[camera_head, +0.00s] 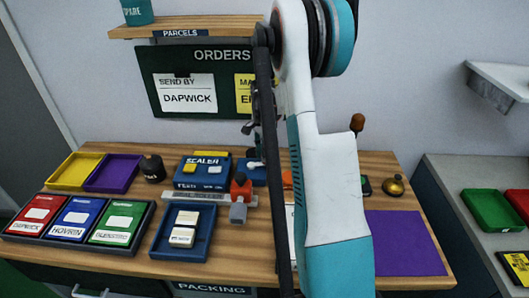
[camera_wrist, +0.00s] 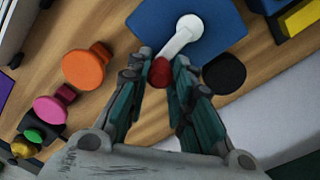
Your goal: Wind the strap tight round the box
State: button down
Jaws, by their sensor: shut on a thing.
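A blue block-like device (camera_wrist: 190,25) with a white crank arm (camera_wrist: 178,38) stands on the bench; part of its blue body (camera_head: 254,177) also shows in the head view. The crank ends in a red knob (camera_wrist: 160,72). My gripper (camera_wrist: 160,76) is shut on this red knob, with a finger on each side of it. In the head view my arm hides much of the area around the crank. I cannot make out a strap or tell which thing is the box to be strapped.
A blue sealer (camera_head: 205,174) and a red-and-grey tool (camera_head: 240,198) stand left of the crank device. Orange (camera_wrist: 84,70) and pink (camera_wrist: 55,105) round-topped things and a black disc (camera_wrist: 225,74) are close to my gripper. A purple mat (camera_head: 405,243) lies clear at right.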

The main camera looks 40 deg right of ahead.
jog(key=c, duration=1.4)
grip_release()
jog(key=shift+o, duration=0.2)
notch_tip(320, 180, up, 12)
jog(key=shift+w, duration=0.25)
